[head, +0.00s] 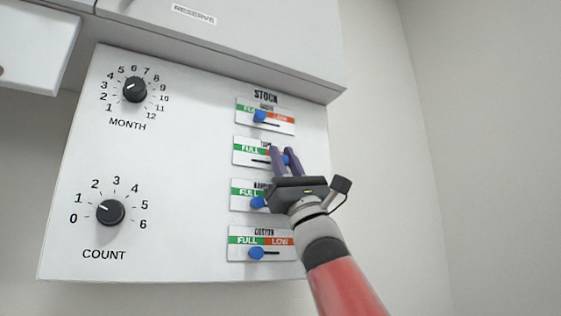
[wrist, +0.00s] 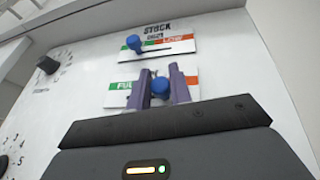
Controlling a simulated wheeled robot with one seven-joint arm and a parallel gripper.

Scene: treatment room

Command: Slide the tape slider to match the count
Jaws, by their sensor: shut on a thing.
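The tape slider is the second plate (head: 250,151) in the STOCK column, green FULL at left and red LOW at right; its title is partly hidden. Its blue knob (head: 287,160) is right of the plate's middle, toward LOW. My gripper (head: 283,152) is shut on this knob, its purple fingers on either side. In the wrist view the knob (wrist: 160,87) shows between the fingertips (wrist: 160,85), and the fingers hide part of the plate. The COUNT dial (head: 110,212) runs from 0 to 6, and its white mark points up-left, about at 1.
The top slider (head: 260,116), third slider (head: 258,202) and bottom slider (head: 256,253) have blue knobs left of or near their middles. My gripper partly covers the third plate. The MONTH dial (head: 134,90) is at upper left. A cabinet (head: 230,40) juts out above; the right is clear.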

